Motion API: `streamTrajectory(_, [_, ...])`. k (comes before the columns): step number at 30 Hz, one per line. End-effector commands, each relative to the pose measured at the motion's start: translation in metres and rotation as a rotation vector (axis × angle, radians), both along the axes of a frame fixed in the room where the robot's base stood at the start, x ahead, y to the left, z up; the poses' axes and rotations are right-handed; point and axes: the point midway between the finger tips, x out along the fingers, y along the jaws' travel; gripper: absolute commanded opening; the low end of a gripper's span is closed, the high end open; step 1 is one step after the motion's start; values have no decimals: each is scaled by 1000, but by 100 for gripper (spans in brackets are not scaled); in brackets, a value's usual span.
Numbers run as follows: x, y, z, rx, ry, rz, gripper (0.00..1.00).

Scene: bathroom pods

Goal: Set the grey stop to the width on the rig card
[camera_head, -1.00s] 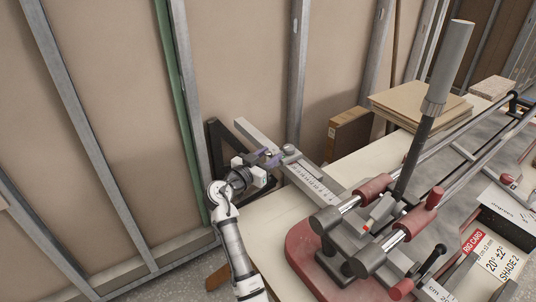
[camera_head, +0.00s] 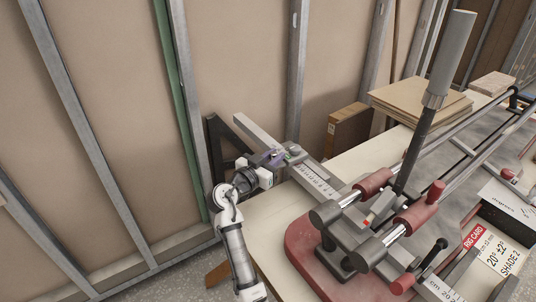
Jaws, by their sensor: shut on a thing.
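The grey stop (camera_head: 293,154) sits on the flat grey scale bar (camera_head: 316,180) that runs out from the rig toward the wall. The scale marks are too small to read. The rig card (camera_head: 492,250) lies at the lower right.
The rig has a red base (camera_head: 312,262), steel rails, red knobs and a tall grey-handled lever (camera_head: 450,60) standing up. Brown boards (camera_head: 420,100) and a brown box (camera_head: 348,130) are behind. The stud wall is close beyond the bar's far end.

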Motion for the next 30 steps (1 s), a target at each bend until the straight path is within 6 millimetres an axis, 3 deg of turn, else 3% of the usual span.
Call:
streamTrajectory(3, [-25,-16,-5,4,-1,-2,0])
streamTrajectory(10, [-63,-42,-3,3,0,-2,0])
streamTrajectory(15, [-73,-49,-1,-1,1,-2,0])
streamTrajectory(23, [-73,-49,0,-1,1,-1,0])
streamTrajectory(24, [-73,-49,0,-1,1,-1,21])
streamTrajectory(28, [-73,-48,0,-1,1,-1,38])
streamTrajectory(30, [-73,-49,0,-1,1,-1,38])
